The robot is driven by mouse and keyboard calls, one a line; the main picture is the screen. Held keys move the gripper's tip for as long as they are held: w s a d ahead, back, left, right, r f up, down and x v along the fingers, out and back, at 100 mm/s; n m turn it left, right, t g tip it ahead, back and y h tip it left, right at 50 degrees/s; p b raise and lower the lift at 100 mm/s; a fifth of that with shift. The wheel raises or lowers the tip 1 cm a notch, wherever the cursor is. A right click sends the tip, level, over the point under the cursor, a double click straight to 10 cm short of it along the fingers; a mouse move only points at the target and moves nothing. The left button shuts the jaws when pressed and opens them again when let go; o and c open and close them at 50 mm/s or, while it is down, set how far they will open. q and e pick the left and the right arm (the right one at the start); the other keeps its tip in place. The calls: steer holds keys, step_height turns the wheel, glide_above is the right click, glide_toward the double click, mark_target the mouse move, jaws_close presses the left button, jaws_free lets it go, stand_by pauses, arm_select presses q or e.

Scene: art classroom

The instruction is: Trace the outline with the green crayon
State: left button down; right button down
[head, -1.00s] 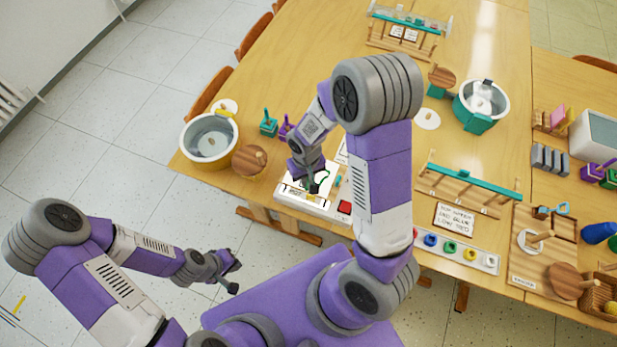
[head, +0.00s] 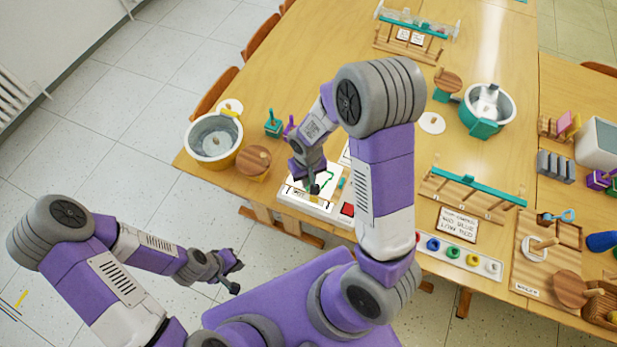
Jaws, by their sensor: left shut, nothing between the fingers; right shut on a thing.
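A white drawing board (head: 318,201) lies near the table's front left edge with a sheet on it. A green line (head: 329,184) shows on the sheet, beside and right of my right gripper. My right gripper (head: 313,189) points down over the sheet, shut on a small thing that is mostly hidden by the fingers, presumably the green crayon. I cannot tell whether its tip touches the sheet. My arm hides part of the board. My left gripper (head: 235,279) is shut and empty, off the table's front edge over the floor.
A metal pot (head: 214,138) and a round wooden lid (head: 254,160) stand left of the board. Small green (head: 273,125) and purple items stand behind it. A white strip of coloured knobs (head: 463,256) lies to the right.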

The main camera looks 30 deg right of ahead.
steer(key=shift+w+a, duration=0.35)
stand_by(0.3)
steer(key=shift+w+a, duration=0.15)
steer(key=shift+w, duration=0.05)
steer(key=shift+w, duration=0.2)
stand_by(0.4)
steer(key=shift+w+d, duration=0.3)
steer(key=shift+d, duration=0.05)
stand_by(0.5)
steer(key=shift+w+d, duration=0.2)
steer(key=shift+w, duration=0.05)
steer(key=shift+w+d, duration=0.45)
steer(key=shift+w, duration=0.15)
stand_by(1.0)
steer(key=shift+w+d, duration=0.2)
steer(key=shift+w+d, duration=0.45)
steer(key=shift+w, duration=0.1)
stand_by(1.0)
